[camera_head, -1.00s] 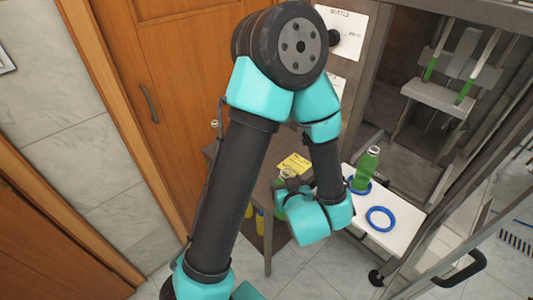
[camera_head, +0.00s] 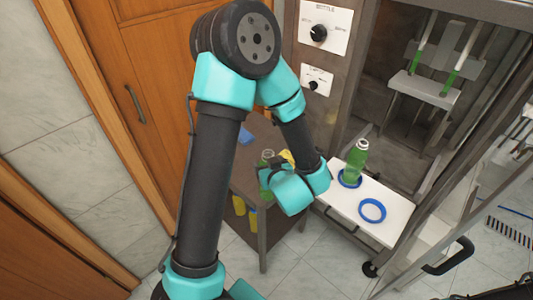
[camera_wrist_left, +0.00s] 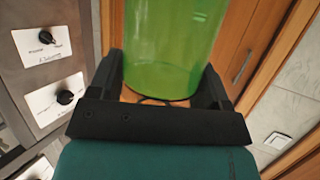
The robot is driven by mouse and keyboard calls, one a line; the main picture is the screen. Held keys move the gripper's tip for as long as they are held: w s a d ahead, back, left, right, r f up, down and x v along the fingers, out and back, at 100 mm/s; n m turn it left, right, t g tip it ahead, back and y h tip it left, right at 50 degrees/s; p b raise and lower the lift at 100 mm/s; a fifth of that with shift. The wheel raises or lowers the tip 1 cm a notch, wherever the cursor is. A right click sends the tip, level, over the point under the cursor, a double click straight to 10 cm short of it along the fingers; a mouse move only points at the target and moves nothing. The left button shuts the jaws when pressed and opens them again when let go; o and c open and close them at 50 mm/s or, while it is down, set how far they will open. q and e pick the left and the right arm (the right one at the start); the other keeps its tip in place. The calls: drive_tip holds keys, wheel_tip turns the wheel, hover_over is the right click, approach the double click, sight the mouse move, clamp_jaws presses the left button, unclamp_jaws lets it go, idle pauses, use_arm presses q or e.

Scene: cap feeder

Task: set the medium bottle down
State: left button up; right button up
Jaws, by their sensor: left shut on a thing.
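My left gripper (camera_wrist_left: 163,95) is shut on a green see-through bottle (camera_wrist_left: 170,45), which stands up between its two black fingers in the wrist view. In the head view the held bottle (camera_head: 265,177) shows only partly, beside my teal wrist and over the brown side table. Another green bottle (camera_head: 357,160) stands upright at a blue ring (camera_head: 349,179) on the white board.
A second blue ring (camera_head: 372,210) on the white board (camera_head: 393,212) is empty. The brown table (camera_head: 247,170) carries a blue item (camera_head: 245,137) and a yellow item (camera_head: 287,157). Yellow containers (camera_head: 240,205) are below it. A panel with knobs (camera_head: 319,33) stands behind.

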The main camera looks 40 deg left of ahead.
use_arm(q)
drive_tip(key=w+a, duration=0.5)
drive_tip(key=w, duration=0.1)
drive_tip(key=shift+w+a+f, duration=0.15)
drive_tip(key=shift+w+f, duration=0.05)
drive_tip(key=shift+f, duration=0.15)
drive_tip(key=shift+w+a+f, duration=0.15)
drive_tip(key=shift+f, duration=0.45)
drive_tip(key=shift+w+a+f, duration=0.1)
drive_tip(key=shift+w+f, duration=0.05)
drive_tip(key=shift+f, duration=0.45)
drive_tip(key=shift+w+a+f, duration=0.15)
drive_tip(key=shift+f, duration=0.6)
drive_tip(key=o, duration=1.7)
drive_tip(key=shift+c, duration=0.2)
drive_tip(key=v, duration=1.2)
